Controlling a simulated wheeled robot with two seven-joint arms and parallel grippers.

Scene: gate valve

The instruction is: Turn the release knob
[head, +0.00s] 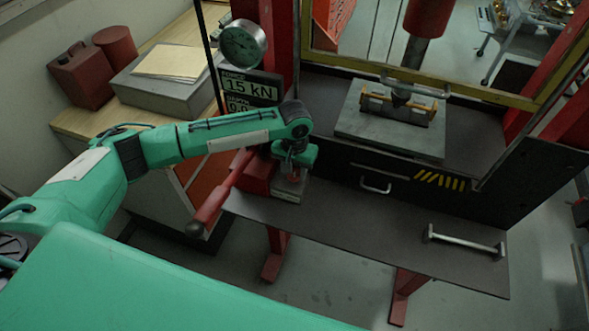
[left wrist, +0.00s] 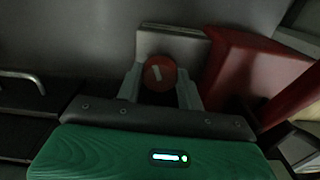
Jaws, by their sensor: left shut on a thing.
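In the head view my left gripper (head: 293,168) points down over the grey block (head: 289,190), beside the red pump body, and mostly hides the knob. My right gripper is in neither view.
A red lever (head: 218,192) slopes down left from the red pump body. A gauge (head: 242,43) and a "15 kN" display (head: 251,88) stand behind. The press plate (head: 385,125) is at right. The dark shelf (head: 370,225) is mostly clear; a bar handle (head: 466,242) lies at its right.

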